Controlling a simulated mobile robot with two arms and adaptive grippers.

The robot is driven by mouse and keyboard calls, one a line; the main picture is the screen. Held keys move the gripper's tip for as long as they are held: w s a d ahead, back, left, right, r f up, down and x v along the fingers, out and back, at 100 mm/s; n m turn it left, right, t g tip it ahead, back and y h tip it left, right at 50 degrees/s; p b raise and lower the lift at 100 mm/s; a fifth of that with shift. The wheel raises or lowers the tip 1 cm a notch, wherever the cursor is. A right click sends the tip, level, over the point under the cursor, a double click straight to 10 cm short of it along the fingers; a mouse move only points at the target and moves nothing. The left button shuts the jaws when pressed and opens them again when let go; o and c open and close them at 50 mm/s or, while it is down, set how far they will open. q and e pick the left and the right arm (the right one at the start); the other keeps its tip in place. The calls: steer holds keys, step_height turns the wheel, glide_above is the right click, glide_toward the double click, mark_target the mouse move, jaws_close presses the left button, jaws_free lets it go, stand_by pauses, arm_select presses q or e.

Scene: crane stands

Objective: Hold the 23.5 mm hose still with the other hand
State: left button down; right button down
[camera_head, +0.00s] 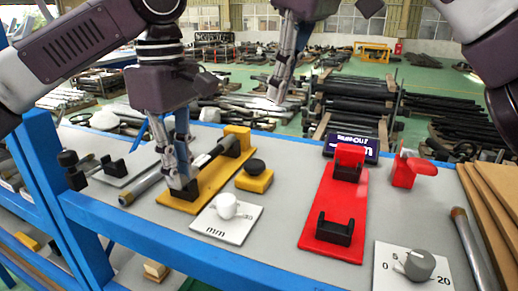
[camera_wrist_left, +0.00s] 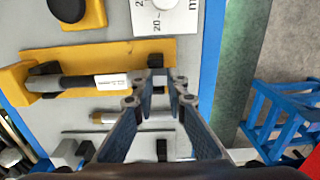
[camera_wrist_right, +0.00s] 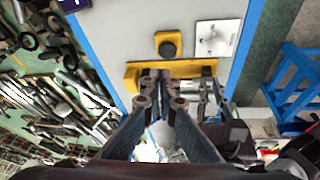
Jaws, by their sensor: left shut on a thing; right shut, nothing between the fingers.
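The dark grey hose with a white label (camera_wrist_left: 108,81) lies along a yellow stand (camera_wrist_left: 150,50), its far end at a yellow block. In the head view the hose (camera_head: 212,154) runs toward my left gripper (camera_head: 182,180). That gripper is low at the stand's near end and shut on the hose, close to a black support; the fingers partly hide the grip. My right gripper (camera_head: 276,97) is raised behind the table's far edge, shut and empty.
A yellow block with a black knob (camera_head: 255,176) and a white dial plate (camera_head: 227,218) sit right of the stand. A red stand (camera_head: 334,205) and a grey dial (camera_head: 418,265) are further right. Another metal tube (camera_wrist_left: 130,117) lies beside the yellow stand.

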mark_target(254, 163)
steer(key=shift+r+n+g+y, duration=0.3)
steer(key=shift+r+n+g, duration=0.4)
steer(key=shift+r+n, duration=0.25)
steer(key=shift+f, duration=0.1)
steer(key=shift+f, duration=0.1)
steer(key=x, duration=1.2)
steer(key=shift+s+d+f, duration=0.1)
steer(key=shift+d+f, duration=0.05)
steer(key=shift+f, duration=0.85)
